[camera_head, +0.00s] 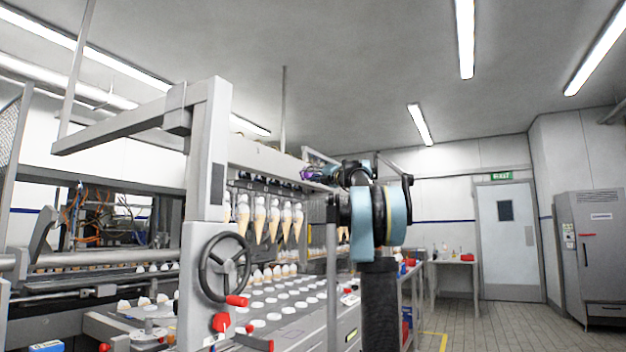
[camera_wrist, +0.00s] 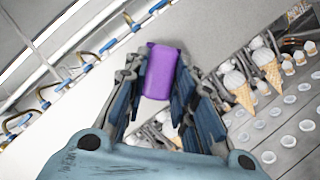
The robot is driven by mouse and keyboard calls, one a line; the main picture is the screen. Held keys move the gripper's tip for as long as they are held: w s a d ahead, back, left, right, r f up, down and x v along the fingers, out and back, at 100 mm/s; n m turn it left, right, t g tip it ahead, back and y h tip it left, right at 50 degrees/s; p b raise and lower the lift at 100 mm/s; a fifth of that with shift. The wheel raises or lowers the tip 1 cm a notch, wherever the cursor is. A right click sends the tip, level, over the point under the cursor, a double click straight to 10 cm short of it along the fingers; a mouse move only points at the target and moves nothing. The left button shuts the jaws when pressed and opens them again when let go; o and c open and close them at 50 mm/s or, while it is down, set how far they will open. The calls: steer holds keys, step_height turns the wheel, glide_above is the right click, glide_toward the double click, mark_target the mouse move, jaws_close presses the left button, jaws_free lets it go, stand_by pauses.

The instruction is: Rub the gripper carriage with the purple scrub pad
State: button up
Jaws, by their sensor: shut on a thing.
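The purple scrub pad (camera_wrist: 160,70) is held between the fingers of my gripper (camera_wrist: 161,84) in the wrist view. My gripper is shut on it, and the pad's far end sticks out past the fingertips. In the head view the pad (camera_head: 309,175) is a small purple patch at the right end of the gripper carriage (camera_head: 262,158). The carriage is a long pale beam with a row of hanging cones below. In the wrist view its pale face (camera_wrist: 85,90) lies beside and behind the pad. I cannot tell whether the pad touches it.
Ice cream cones (camera_head: 259,217) hang close below the carriage, and more show at right in the wrist view (camera_wrist: 267,68). Hoses and fittings (camera_wrist: 45,102) line the carriage's edge. A handwheel (camera_head: 223,267) and a thick upright post (camera_head: 206,150) stand left. The floor at right (camera_head: 480,325) is clear.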

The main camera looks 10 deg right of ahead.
steer(key=shift+s+a, duration=0.1)
steer(key=shift+s+d, duration=0.55)
steer(key=shift+d, duration=0.25)
steer(key=shift+s+d, duration=0.55)
steer(key=shift+d, duration=0.25)
steer(key=shift+s+d, duration=0.55)
steer(key=shift+d, duration=0.25)
steer(key=shift+d, duration=0.1)
steer(key=shift+s+d, duration=0.85)
steer(key=shift+d, duration=0.25)
